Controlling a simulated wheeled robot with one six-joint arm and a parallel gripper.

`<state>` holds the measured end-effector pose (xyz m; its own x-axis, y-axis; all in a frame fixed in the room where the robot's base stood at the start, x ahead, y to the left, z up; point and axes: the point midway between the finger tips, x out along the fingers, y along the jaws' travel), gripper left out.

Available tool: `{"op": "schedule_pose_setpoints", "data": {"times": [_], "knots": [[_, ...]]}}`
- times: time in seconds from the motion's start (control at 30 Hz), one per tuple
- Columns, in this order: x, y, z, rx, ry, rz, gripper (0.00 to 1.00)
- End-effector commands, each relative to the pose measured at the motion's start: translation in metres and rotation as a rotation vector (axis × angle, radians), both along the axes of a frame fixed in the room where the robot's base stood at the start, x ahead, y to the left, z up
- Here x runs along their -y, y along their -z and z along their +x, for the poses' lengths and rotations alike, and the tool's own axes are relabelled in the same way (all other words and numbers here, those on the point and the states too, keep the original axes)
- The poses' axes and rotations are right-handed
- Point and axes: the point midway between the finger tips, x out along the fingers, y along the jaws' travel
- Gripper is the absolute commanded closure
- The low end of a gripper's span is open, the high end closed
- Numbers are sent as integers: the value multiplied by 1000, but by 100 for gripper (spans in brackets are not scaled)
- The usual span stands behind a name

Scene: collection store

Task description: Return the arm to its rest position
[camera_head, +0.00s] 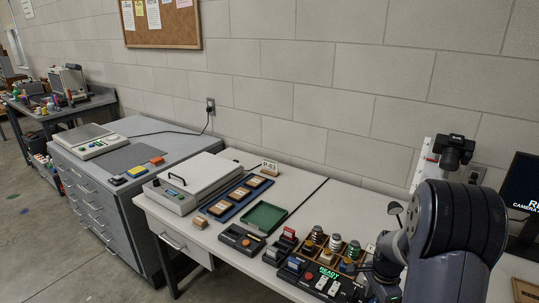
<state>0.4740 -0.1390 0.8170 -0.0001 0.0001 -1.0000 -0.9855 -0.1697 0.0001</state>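My arm rises large and dark at the right of the view, in front of the white work table (222,239). Its dark end part, with my gripper (381,284), is low over the table's right part, beside a wooden divided rack (325,265) and a black device with a lit green display (322,283). The fingertips cannot be made out, so I cannot tell whether they are open, shut or holding something. My arm hides part of the table behind it.
A green tray (264,217), a blue tray with wooden frames (228,207) and a grey-lidded machine (181,190) stand left on the table. A camera on a white stand (453,151) and a dark monitor (523,188) are behind my arm. Floor (35,235) is clear at far left.

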Motion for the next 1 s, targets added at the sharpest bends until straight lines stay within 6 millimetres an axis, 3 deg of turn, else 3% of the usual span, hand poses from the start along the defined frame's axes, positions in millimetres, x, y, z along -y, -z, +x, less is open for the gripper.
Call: {"op": "schedule_pose_setpoints", "data": {"times": [1.0], "knots": [[0, -2, 0, 0, -817, 0, 50]]}}
